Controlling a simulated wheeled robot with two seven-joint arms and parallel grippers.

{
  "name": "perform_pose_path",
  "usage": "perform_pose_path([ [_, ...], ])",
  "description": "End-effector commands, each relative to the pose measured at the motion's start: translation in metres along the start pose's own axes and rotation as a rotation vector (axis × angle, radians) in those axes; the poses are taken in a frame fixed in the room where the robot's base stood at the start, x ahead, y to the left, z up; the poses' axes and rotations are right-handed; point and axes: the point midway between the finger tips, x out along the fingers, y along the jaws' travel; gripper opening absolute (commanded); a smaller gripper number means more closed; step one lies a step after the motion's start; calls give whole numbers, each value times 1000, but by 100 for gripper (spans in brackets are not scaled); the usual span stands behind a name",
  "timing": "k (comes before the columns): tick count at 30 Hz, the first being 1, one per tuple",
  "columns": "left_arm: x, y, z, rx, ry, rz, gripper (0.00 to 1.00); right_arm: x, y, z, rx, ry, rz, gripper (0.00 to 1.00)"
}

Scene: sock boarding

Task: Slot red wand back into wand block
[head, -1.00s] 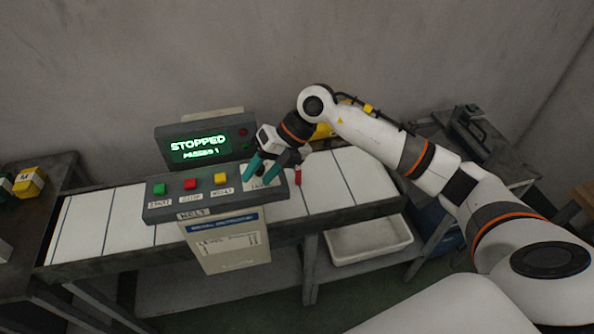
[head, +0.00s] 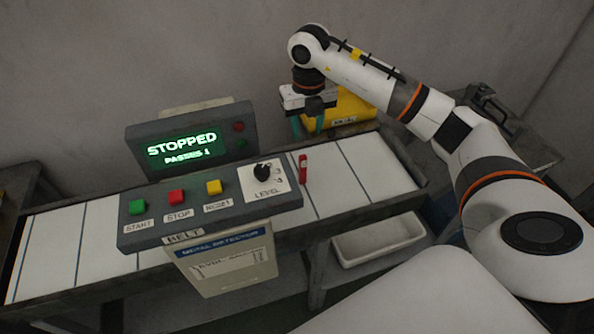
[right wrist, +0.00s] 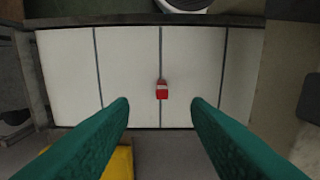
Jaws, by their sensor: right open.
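The red wand (head: 303,169) is on the white belt just right of the control panel. It looks upright, and its red top (right wrist: 162,90) shows between my fingers in the right wrist view, apart from both. My right gripper (head: 309,126) is open and empty, with teal fingers pointing down. In the head view it is above and behind the wand, in front of a yellow block (head: 345,106). That block has a label too small to read surely; I cannot tell whether it is the wand block. My left gripper is not in view.
The belt panel (head: 210,215) with start, stop and reset buttons and a level knob stands left of the wand. Its screen (head: 185,147) reads STOPPED. A white tray (head: 380,240) sits below the belt. The belt right of the wand is clear.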

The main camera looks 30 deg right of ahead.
Motion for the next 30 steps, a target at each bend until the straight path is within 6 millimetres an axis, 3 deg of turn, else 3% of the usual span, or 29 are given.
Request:
perform_pose_path([
  [1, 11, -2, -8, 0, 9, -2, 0, 11, 0, 0, 1, 0, 1, 44],
  [5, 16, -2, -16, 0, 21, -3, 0, 19, 0, 0, 1, -1, 2, 44],
  [15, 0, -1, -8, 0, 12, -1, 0, 69, 0, 0, 1, -4, 1, 44],
  [23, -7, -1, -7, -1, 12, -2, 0, 90, 0, 0, 1, -3, 0, 44],
  [30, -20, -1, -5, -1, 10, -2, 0, 125, -1, -2, 1, -3, 0, 44],
])
